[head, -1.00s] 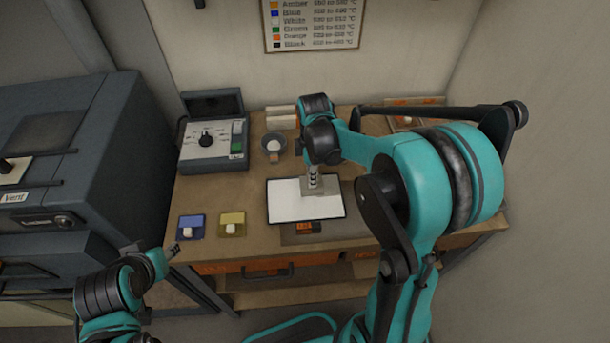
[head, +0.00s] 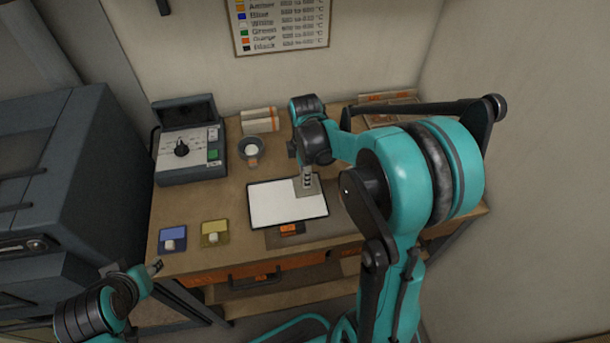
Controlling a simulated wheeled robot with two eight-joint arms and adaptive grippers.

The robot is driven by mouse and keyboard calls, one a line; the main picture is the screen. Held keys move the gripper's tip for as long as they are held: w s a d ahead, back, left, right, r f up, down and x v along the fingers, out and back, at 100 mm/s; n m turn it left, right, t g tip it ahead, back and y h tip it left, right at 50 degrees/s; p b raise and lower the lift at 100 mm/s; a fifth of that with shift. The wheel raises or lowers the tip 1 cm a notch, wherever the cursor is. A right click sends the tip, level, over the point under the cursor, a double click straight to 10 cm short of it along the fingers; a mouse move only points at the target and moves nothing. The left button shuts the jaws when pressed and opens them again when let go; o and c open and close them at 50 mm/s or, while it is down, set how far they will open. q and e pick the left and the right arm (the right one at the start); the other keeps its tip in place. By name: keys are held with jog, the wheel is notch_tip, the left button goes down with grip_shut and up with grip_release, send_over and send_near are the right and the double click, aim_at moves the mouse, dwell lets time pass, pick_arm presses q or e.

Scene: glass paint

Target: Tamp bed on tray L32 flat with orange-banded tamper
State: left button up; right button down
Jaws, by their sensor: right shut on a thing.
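A tray (head: 328,214) with a thin dark rim lies on the workbench, filled with a flat-looking white bed (head: 282,210). My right gripper (head: 305,166) is over the tray's far right part, shut on the tamper (head: 305,188). The tamper's grey flat plate covers the far right corner of the bed; I cannot tell whether it presses on it or hovers just above. Its orange band cannot be made out, and the arm hides part of the handle. My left gripper (head: 154,268) is low at the bench's front left, away from the tray; its fingers are too small to judge.
A control box (head: 190,150), a small bowl (head: 251,149) and white rolls (head: 259,120) stand behind the tray. Blue (head: 173,239) and yellow (head: 215,233) pads lie front left. A dark plate with an orange patch (head: 289,229) lies in front. A kiln-like cabinet (head: 70,180) stands left.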

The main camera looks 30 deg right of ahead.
jog(key=shift+f, duration=0.35)
jog(key=shift+f+b, duration=0.3)
jog(key=shift+b, duration=0.05)
dwell(0.7)
jog(key=shift+r+p, duration=0.85)
jog(key=shift+r, duration=0.25)
jog(key=shift+r+p, duration=1.55)
jog(key=shift+r, duration=0.55)
jog(key=shift+f, duration=0.1)
